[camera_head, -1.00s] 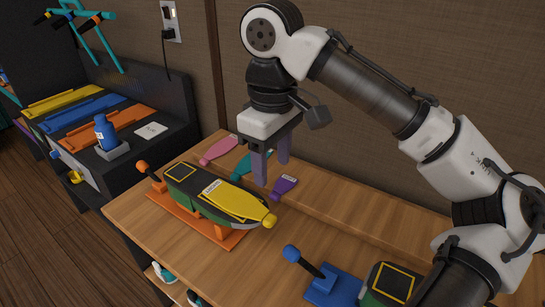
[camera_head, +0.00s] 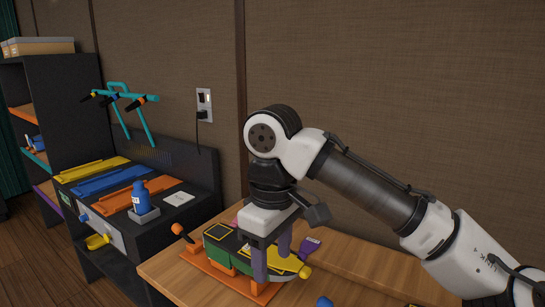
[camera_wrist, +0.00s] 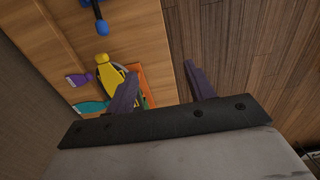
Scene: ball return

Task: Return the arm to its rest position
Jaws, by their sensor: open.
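My arm reaches in from the right in the head view, its elbow raised and its gripper (camera_head: 272,265) pointing down. The two purple fingers are apart with nothing between them. In the head view they overlap the green and yellow item on the orange stand (camera_head: 212,274); contact cannot be told. In the wrist view my gripper (camera_wrist: 161,72) is open. Its left finger overlaps the yellow piece (camera_wrist: 108,72) and the orange stand, and its right finger shows against the wood floor (camera_wrist: 240,60).
The wooden bench (camera_head: 345,270) holds a purple tool (camera_head: 310,245) and a blue-knobbed item (camera_wrist: 101,26). The wall (camera_head: 390,90) stands behind.

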